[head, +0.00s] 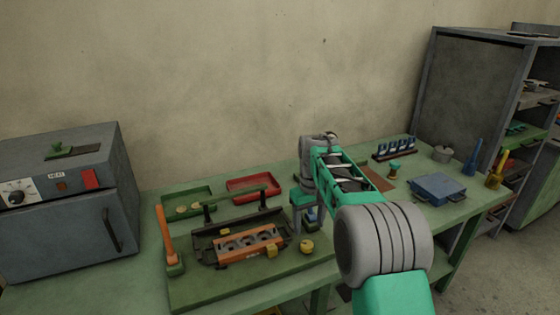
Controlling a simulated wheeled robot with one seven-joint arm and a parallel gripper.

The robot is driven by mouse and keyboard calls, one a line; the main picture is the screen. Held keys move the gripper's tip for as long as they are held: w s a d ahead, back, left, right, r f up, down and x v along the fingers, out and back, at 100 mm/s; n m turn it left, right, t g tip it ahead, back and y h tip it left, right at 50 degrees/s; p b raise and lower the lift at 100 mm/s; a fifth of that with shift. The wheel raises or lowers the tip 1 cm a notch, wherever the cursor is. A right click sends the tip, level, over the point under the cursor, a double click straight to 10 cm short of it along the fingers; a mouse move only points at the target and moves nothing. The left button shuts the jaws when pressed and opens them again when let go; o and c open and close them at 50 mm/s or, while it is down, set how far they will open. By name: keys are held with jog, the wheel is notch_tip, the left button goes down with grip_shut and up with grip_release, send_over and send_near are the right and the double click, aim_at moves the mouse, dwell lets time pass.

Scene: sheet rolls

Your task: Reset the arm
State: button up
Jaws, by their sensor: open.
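My arm reaches in from the lower right of the head view in green and grey links, and it bends down over the green workbench (130,291). My gripper (308,222) points down at its end, beside the right end of a black tray-like fixture (206,244). It is open, and I see nothing held in it. A small blue thing shows close by the fingers, partly hidden. A small yellow round piece (306,247) lies just below the gripper on the bench board.
An orange block with round hollows (247,246) sits in the fixture. Behind are a green tray (187,190) and a red tray (252,178). A grey heater (75,220) stands left; a blue box (437,188) and bottles stand right.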

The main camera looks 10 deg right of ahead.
jog(key=s+r+m+t, duration=0.2)
jog(key=s+r, duration=0.4)
jog(key=s, duration=0.6)
jog(key=s+f+m+t, duration=0.1)
jog(key=s+f, duration=0.3)
jog(key=s, duration=1.1)
jog(key=shift+s+f, duration=0.2)
jog(key=shift+s, duration=0.2)
jog(key=shift+a, duration=0.1)
